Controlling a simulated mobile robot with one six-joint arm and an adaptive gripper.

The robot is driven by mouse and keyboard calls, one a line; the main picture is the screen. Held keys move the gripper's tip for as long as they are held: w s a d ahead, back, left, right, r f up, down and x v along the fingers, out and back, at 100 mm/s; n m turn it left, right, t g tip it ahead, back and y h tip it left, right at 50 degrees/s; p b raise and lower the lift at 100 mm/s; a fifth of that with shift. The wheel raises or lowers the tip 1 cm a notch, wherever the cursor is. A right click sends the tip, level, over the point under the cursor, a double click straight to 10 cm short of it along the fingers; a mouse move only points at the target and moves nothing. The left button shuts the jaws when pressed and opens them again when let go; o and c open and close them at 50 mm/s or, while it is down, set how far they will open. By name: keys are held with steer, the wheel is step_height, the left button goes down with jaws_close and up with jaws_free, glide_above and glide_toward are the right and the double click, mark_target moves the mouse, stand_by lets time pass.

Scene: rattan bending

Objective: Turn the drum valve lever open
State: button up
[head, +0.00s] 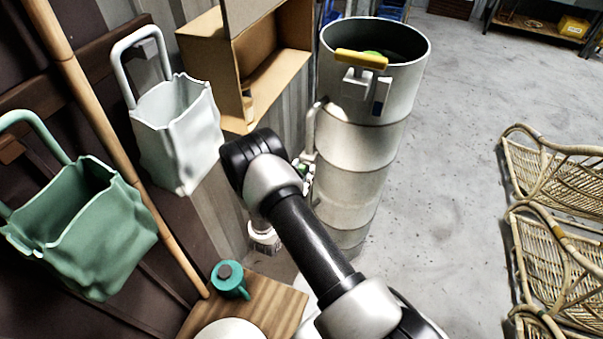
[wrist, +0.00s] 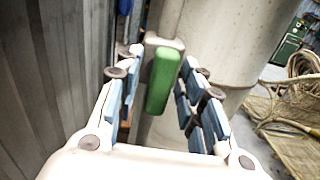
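A tall pale metal drum (head: 358,145) stands upright in the middle of the head view. A green lever handle (wrist: 163,80) is in front of the drum's pale wall (wrist: 225,40) in the wrist view. My gripper (wrist: 164,58) is open, with its blue-padded fingers on either side of the green handle and a gap on each side. In the head view only a small bit of green (head: 302,169) shows beside my arm, which hides most of that spot. A yellow handle (head: 361,59) sits on a bracket at the drum's rim.
A white bag-like container (head: 180,125) and a green one (head: 82,225) hang at the left. A cardboard box (head: 215,75) is behind. A teal can (head: 230,281) stands on a wooden top (head: 272,300). Rattan pieces (head: 555,235) lie right. The floor right of the drum is clear.

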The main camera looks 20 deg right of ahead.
steer(key=v, duration=1.2)
steer(key=shift+r, duration=0.1)
stand_by(0.4)
steer(key=s+d+r+m+g, duration=0.3)
steer(key=s+r+m+g, duration=0.15)
steer(key=r, duration=0.25)
steer(key=s+d+r+m+g, duration=0.4)
steer(key=r+m+g, duration=0.1)
steer(key=r+m, duration=0.15)
steer(key=s+d+r+m+g, duration=0.3)
steer(key=s+r+m+g, duration=0.15)
steer(key=r, duration=0.35)
steer(key=s+a+r+m+y, duration=0.45)
steer(key=s+m+y, duration=0.25)
steer(key=s, duration=0.2)
steer(key=s+a+r+m+t+y, duration=0.3)
steer(key=a+r+m+t+y, duration=0.1)
steer(key=a, duration=0.5)
steer(key=shift+s+r+t+y, duration=0.15)
steer(key=shift+r+t+y, duration=0.25)
steer(key=shift+t+y, duration=0.55)
